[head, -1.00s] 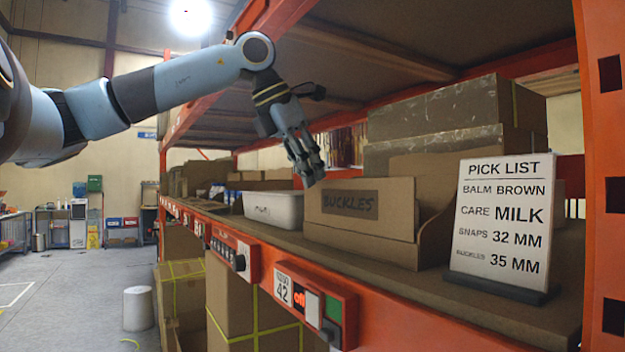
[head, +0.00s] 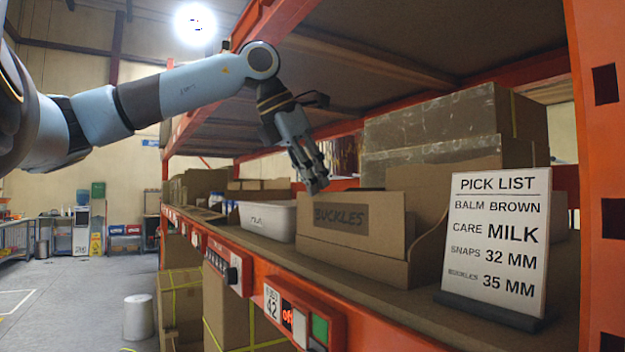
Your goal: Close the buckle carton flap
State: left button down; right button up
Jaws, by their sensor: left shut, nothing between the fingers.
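The buckle carton (head: 352,236) is a brown cardboard box on the shelf, with a front panel marked BUCKLES. The panel stands upright, with a lower front lip below it and a slanting side wall at its right. My left gripper (head: 316,188) is shut and empty, pointing down at the upper left corner of the BUCKLES panel. I cannot tell whether its fingertips touch the cardboard. The inside of the carton is hidden behind the panel. My right gripper is not in view.
A white bin (head: 268,221) stands left of the carton. A pick list sign (head: 497,240) stands at its right. Large taped boxes (head: 440,125) are behind. The orange shelf edge (head: 345,318) carries label units, and an orange upright (head: 600,180) bounds the right.

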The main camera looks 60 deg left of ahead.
pick_arm(q)
jog(key=p+v, duration=0.1)
jog(key=v, duration=1.2)
jog(key=shift+w+r+p, duration=0.25)
jog(key=shift+w+p, duration=0.05)
